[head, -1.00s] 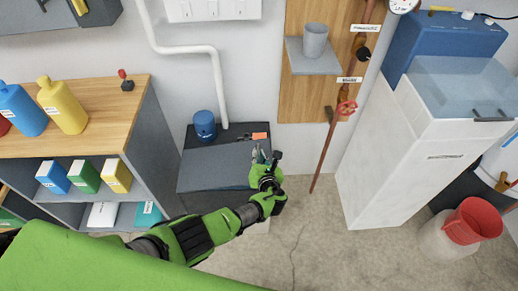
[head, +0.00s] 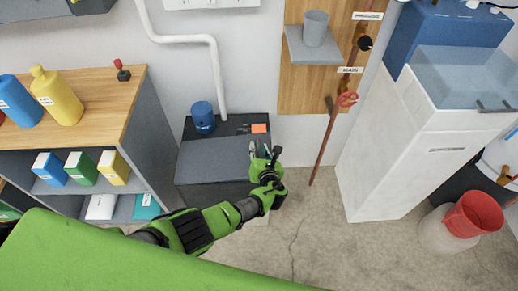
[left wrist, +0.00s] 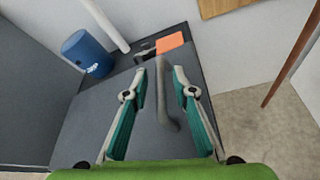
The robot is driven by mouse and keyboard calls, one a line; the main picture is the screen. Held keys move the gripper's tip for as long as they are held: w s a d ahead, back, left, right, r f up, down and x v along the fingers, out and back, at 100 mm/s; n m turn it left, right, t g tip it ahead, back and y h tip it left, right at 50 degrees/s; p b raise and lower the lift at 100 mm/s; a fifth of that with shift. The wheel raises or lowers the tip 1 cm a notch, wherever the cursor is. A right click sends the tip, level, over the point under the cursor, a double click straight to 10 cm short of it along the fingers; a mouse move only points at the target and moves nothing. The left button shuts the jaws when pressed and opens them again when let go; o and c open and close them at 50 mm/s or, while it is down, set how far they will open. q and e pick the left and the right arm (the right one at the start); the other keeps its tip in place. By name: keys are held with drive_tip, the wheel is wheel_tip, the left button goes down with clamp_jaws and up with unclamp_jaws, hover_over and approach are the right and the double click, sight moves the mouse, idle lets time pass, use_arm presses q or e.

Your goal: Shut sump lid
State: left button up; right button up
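The sump lid (head: 212,160) is a dark grey plate on a low dark box against the wall. I cannot tell whether it lies fully flat. In the left wrist view the lid (left wrist: 85,130) carries a grey bar handle (left wrist: 163,100). My left gripper (head: 264,158) is over the right side of the lid. In the left wrist view its two teal-padded fingers (left wrist: 159,75) are apart, with the handle showing between them; I see no contact. My right gripper is not in view.
A blue cylinder (head: 203,117) and an orange block (head: 259,128) sit on the box's back strip. A shelf unit (head: 150,130) stands left, a red-handled pipe (head: 328,145) and a white cabinet (head: 385,150) right. The floor (head: 300,215) in front is clear.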

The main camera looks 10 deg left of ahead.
use_arm(q)
drive_tip(key=shift+s, duration=0.1)
drive_tip(key=shift+s+d+r, duration=0.15)
drive_tip(key=shift+s+d, duration=0.15)
drive_tip(key=shift+s, duration=0.25)
drive_tip(key=v, duration=1)
drive_tip(key=shift+s+r, duration=0.2)
drive_tip(key=shift+r, duration=0.05)
